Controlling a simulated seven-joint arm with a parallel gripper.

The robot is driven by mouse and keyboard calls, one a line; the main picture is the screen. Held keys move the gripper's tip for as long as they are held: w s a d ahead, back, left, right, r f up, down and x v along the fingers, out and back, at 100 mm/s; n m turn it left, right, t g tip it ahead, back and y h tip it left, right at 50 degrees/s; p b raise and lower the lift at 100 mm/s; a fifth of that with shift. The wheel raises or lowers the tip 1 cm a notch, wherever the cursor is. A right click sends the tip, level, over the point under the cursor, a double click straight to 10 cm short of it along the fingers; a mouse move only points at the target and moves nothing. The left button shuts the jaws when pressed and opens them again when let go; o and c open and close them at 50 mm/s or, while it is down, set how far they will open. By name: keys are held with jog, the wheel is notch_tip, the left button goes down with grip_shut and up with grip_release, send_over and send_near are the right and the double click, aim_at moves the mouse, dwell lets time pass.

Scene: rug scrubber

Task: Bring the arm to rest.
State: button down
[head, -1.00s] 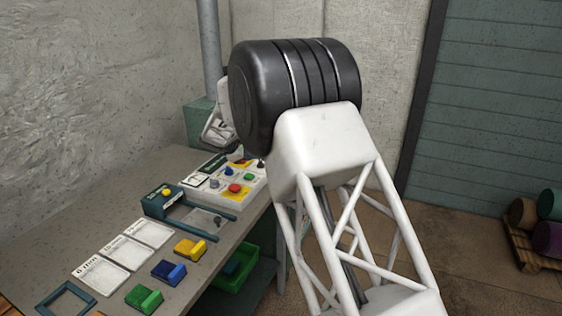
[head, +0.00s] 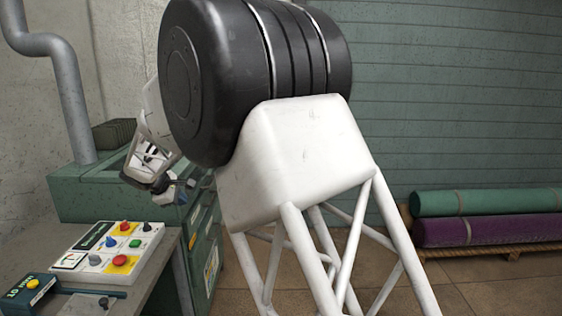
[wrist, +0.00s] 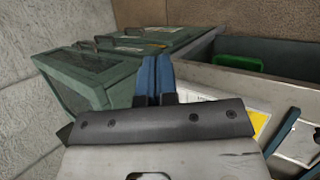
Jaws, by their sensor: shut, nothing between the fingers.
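My gripper shows in the wrist view (wrist: 156,72) with its two blue fingers side by side, shut and empty. In the head view my arm rises in front of the camera and bends over at a large black joint. The gripper end (head: 176,188) hangs small and partly hidden left of that joint, in the air near the green cabinet (head: 100,190). It appears apart from everything around it.
A white control panel (head: 88,262) with coloured buttons lies on the grey bench (head: 160,290). A dark green box with a yellow button (head: 28,294) sits at lower left. Rolled green (head: 490,202) and purple (head: 490,230) rugs lie on a pallet at right.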

jog(key=s+d+r+m+g, duration=0.1)
jog(key=s+d+r+m, duration=0.35)
jog(key=d, duration=0.75)
jog(key=s+d+r+m+g+y, duration=0.1)
jog(key=s+d+r, duration=0.1)
jog(key=s+d, duration=0.75)
jog(key=s+d+r+m+g, duration=0.1)
jog(key=s+d+r+m, duration=0.3)
jog(key=d, duration=0.9)
jog(key=s+d+f+m+y, duration=0.1)
jog(key=s+d, duration=0.4)
jog(key=s, duration=0.5)
jog(key=s+d+f+m+y, duration=0.1)
jog(key=s+d+f+m, duration=0.2)
jog(key=s+d, duration=0.3)
jog(key=s+d+f+m+y, duration=0.1)
jog(key=s+d+f+m, duration=0.2)
jog(key=s, duration=1.2)
jog(key=shift+d+m+g, duration=0.4)
jog(key=shift+d+m, duration=0.35)
jog(key=shift+d, duration=0.45)
jog(key=shift+f, duration=0.1)
